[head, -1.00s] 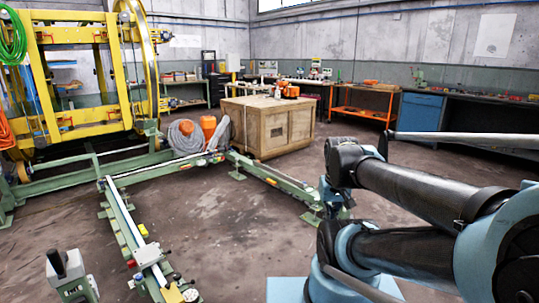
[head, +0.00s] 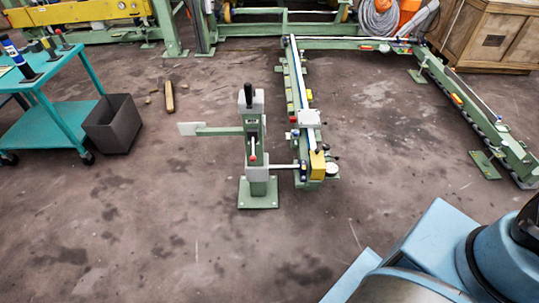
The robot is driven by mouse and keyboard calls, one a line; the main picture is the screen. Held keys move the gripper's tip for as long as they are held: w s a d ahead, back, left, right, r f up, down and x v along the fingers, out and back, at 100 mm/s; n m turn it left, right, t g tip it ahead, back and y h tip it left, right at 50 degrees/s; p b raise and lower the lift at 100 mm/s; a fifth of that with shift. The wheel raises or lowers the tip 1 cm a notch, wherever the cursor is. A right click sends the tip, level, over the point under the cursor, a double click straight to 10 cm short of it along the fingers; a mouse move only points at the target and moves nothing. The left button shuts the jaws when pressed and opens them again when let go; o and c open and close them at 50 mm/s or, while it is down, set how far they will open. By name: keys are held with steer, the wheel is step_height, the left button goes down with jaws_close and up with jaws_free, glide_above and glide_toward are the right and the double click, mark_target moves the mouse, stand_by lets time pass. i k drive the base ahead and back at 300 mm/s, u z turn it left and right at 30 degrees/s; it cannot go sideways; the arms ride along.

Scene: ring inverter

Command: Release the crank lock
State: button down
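In the head view a green post (head: 256,160) stands upright on a square floor plate, with a grey block and a black handle (head: 248,95) at its top. The rail's near end carries a yellow block (head: 317,165) and a round dial. I cannot tell which part is the crank lock. My gripper is outside the view.
A teal cart (head: 70,115) with bottles stands at left, beside a dark bin (head: 112,124). A hammer-like tool (head: 169,97) lies on the floor. A second green rail (head: 470,115) and a wooden crate (head: 495,35) are at right. Floor in front of the post is clear.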

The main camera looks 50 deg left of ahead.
mark_target(253, 157)
steer(key=z, duration=0.2)
steer(key=i, duration=0.7)
steer(key=u, duration=4.3)
